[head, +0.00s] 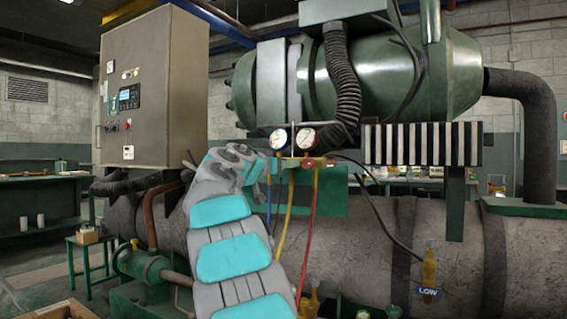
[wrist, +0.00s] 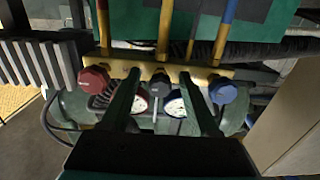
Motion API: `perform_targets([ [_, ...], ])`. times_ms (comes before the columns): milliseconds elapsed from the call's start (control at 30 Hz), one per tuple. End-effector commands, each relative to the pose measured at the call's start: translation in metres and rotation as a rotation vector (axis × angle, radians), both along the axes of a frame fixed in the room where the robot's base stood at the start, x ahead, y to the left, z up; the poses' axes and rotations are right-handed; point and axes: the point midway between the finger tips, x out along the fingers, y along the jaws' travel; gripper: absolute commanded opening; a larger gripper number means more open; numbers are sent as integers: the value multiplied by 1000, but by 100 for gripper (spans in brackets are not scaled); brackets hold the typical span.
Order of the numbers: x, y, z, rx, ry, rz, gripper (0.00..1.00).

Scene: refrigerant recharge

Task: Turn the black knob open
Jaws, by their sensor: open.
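The black knob (wrist: 159,85) sits in the middle of the brass manifold (wrist: 200,72) in the wrist view, between a red knob (wrist: 94,79) and a blue knob (wrist: 222,90). My gripper (wrist: 159,76) is open, with one dark green finger on each side of the black knob. A gap shows between each finger and the knob, and I cannot tell any contact. In the head view, my grey and teal arm reaches to the manifold beside two round gauges (head: 279,139) (head: 305,138). The black knob cannot be made out there.
Yellow, red and blue hoses (head: 315,210) hang below the manifold. A large grey tank (head: 370,235) with a LOW label (head: 428,291) lies behind. A control cabinet (head: 150,85) stands left. A black corrugated pipe (head: 342,80) runs above the gauges.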

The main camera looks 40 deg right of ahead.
Motion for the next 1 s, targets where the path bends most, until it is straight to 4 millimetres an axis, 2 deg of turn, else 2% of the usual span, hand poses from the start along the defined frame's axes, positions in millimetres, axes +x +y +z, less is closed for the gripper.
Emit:
perform_targets([
  [267,1,-2,0,-1,0,1,62],
  [800,1,-2,0,-1,-1,1,1],
  [1000,1,-1,1,-1,-1,1,0],
])
